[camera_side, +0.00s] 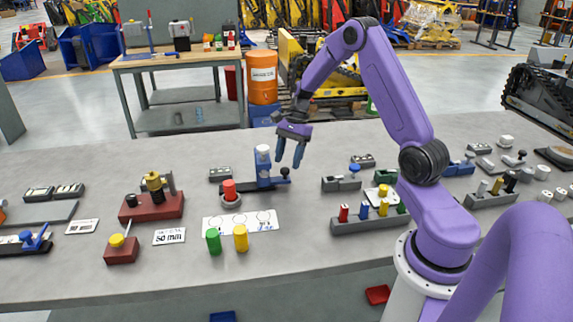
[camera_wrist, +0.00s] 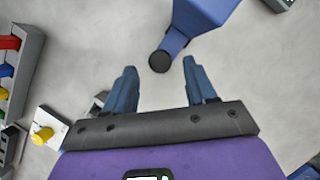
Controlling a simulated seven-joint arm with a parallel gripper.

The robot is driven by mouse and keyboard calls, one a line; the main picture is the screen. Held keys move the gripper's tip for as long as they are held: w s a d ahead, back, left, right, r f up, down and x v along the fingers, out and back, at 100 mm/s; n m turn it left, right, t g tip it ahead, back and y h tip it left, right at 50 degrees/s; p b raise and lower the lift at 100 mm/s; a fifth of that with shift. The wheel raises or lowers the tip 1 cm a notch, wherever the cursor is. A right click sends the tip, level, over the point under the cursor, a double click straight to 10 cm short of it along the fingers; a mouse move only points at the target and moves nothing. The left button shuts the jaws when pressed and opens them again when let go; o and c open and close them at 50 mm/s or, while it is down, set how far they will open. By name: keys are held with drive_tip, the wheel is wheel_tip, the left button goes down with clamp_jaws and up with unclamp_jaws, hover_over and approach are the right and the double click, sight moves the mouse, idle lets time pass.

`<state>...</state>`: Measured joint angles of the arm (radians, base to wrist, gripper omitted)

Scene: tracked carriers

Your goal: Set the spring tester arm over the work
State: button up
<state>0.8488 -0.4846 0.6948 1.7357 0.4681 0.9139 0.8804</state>
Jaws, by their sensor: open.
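The blue spring tester (camera_side: 264,168) stands on a dark base at mid-bench, with a white-topped post. Its short arm points right, away from the red work (camera_side: 229,188), and ends in a black knob (camera_side: 285,172). My gripper (camera_side: 288,163) is open and points down just above the knob. In the wrist view, the blue tester arm (camera_wrist: 197,18) enters from the top, and its black knob (camera_wrist: 160,62) appears between my fingertips (camera_wrist: 160,66). The fingers look empty; I cannot tell whether they touch the knob.
A red block fixture (camera_side: 150,208) stands left. A grey rack (camera_side: 350,226) with coloured pegs stands right. Bare bench lies between tester and rack.

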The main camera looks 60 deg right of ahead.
drive_tip(key=shift+x, duration=1.25)
clamp_jaws()
drive_tip(key=w+a, duration=0.7)
drive_tip(key=shift+w+a+r, duration=0.1)
drive_tip(key=shift+w+a, duration=0.15)
drive_tip(key=shift+w, duration=0.05)
unclamp_jaws()
drive_tip(key=shift+a, duration=0.1)
